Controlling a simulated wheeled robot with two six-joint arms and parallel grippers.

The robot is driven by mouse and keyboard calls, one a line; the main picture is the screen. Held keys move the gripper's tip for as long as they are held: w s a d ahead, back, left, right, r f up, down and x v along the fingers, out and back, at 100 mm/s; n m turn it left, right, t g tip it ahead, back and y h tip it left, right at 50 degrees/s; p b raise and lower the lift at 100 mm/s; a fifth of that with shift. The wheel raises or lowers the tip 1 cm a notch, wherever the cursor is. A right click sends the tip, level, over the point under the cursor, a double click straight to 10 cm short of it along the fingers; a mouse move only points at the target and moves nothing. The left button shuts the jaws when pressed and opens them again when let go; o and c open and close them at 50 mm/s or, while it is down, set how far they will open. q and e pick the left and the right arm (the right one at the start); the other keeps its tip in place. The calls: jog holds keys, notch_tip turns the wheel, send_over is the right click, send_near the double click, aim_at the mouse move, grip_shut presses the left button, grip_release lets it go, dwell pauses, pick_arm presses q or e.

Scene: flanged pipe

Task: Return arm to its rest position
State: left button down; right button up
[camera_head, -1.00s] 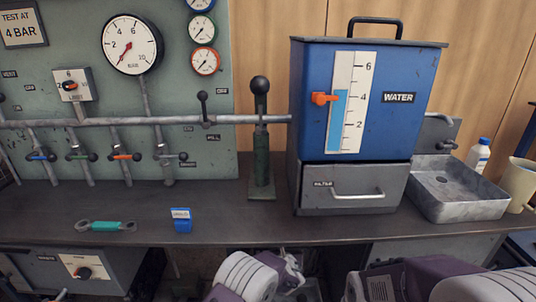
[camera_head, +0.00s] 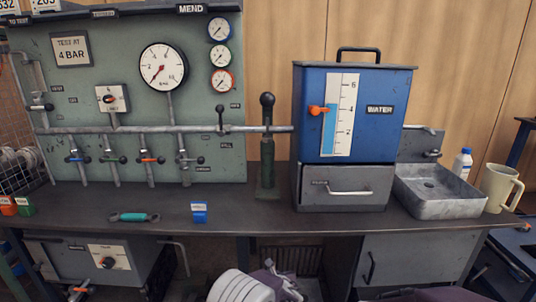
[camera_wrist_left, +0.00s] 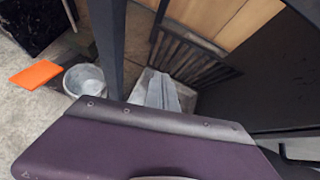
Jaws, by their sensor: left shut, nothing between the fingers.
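In the left wrist view my left gripper (camera_wrist_left: 155,92) shows as two pale grey fingers lying together past the purple wrist housing, shut and empty. It points down toward the floor, apart from any object. In the head view, white and purple parts of my arms show at the bottom edge, in front of the bench (camera_head: 290,219). No gripper jaws can be made out there, and my right gripper is not in view.
On the bench are a teal-handled wrench (camera_head: 134,217), a blue block (camera_head: 199,213), a green hand pump (camera_head: 267,160), a blue water tank (camera_head: 385,130), a metal sink (camera_head: 440,192) and a jug (camera_head: 500,187). A bucket (camera_wrist_left: 84,79) and orange mat (camera_wrist_left: 36,74) are on the floor.

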pick_arm(q)
jog(key=s+a+r+n+g+y+p, duration=0.1)
jog(key=s+a+r+n+g, duration=0.2)
jog(key=s+a+n, duration=0.5)
jog(key=s+a+r+n+g+y+p, duration=0.1)
jog(key=s+a+r+n+g+y, duration=0.2)
jog(key=a+n, duration=0.45)
jog(key=s+a+r+n+g+h+p, duration=0.1)
jog(key=s+a+r+n+g+h, duration=0.15)
jog(key=s+n, duration=0.7)
jog(key=s+a+r+n+g+h, duration=0.1)
jog(key=s+a+r+n+h, duration=0.15)
jog(key=s+n, duration=0.7)
jog(key=s+r+p, duration=0.1)
jog(key=r+p, duration=1.7)
jog(key=p, duration=0.1)
jog(key=s+r+m+p, duration=0.1)
jog(key=s+r+p, duration=0.1)
jog(key=r+p, duration=1.7)
jog(key=shift+s+d+r+h, duration=0.25)
jog(key=shift+d+r+h, duration=0.05)
